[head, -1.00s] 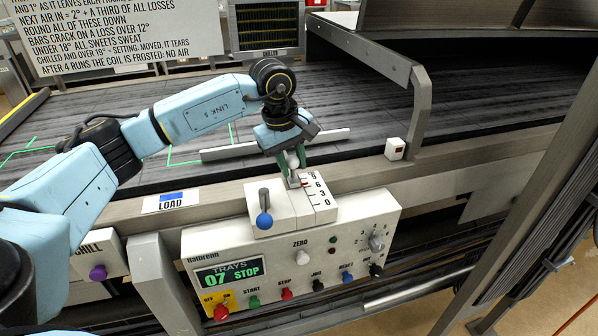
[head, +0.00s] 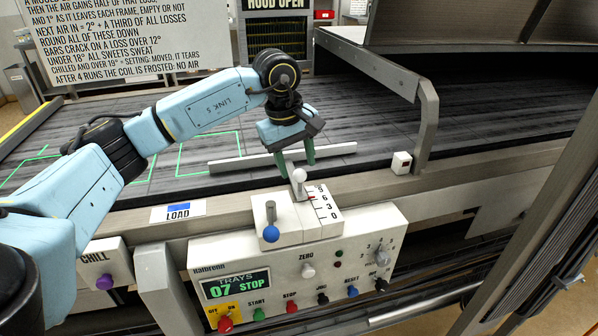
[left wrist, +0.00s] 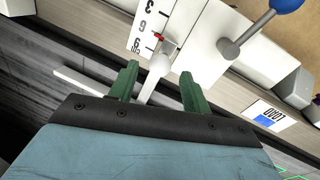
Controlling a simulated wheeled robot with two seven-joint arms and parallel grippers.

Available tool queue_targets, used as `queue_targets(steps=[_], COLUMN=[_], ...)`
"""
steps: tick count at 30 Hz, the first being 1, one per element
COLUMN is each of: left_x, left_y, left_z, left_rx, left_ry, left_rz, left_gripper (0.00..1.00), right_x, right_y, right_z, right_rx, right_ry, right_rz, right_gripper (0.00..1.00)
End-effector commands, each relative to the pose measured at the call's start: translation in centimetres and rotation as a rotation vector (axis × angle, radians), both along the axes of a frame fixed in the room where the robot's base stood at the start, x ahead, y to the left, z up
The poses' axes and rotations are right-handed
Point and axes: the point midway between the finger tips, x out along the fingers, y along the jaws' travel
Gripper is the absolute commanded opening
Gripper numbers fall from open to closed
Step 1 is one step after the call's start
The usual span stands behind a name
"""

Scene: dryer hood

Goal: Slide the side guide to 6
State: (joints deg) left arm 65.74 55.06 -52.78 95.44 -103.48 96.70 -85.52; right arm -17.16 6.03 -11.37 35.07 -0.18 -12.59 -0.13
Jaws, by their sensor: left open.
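The side guide lever has a white knob (head: 299,175) and stands on the white scale block (head: 324,206) marked 9, 6, 3, 0. Its red pointer (head: 312,197) is near the 6 mark; in the left wrist view the pointer (left wrist: 159,38) looks slightly toward 9 from 6. The pale guide bar (head: 228,164) lies along the dark belt. My left gripper (head: 295,165) is open, just above and behind the knob. In the left wrist view its green fingers (left wrist: 158,88) stand apart on either side of the lever, with gaps. My right gripper is not in view.
A blue-knobbed lever (head: 271,233) stands left of the scale. Below is the control panel (head: 300,270) with several buttons and a display reading "07 STOP". A metal side frame (head: 428,115) rises at the right. The belt is clear of trays nearby.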

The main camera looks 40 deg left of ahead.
Motion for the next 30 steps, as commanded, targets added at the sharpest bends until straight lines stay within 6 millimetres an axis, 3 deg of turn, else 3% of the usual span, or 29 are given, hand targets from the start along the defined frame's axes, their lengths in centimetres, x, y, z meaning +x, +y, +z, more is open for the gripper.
queue_targets(steps=[1,6,12,17,30], left_x=[-0.1,-0.8,-1.3,-1.5,-1.5], left_y=[0.2,0.5,0.8,0.9,0.9], left_z=[1.5,5.2,8.1,8.9,8.9], left_rx=[0.0,0.001,0.0,-0.001,0.0], left_ry=[-0.006,-0.004,-0.003,-0.001,0.0], left_rz=[0.001,0.002,0.002,0.001,0.001], left_gripper=[0.48,0.48,0.48,0.48,0.48], right_x=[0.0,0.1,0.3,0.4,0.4], right_y=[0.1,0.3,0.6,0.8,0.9], right_z=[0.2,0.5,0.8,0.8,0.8], right_rx=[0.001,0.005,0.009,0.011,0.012], right_ry=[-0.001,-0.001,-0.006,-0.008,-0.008], right_rz=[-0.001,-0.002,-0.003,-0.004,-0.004], right_gripper=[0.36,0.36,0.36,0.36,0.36])
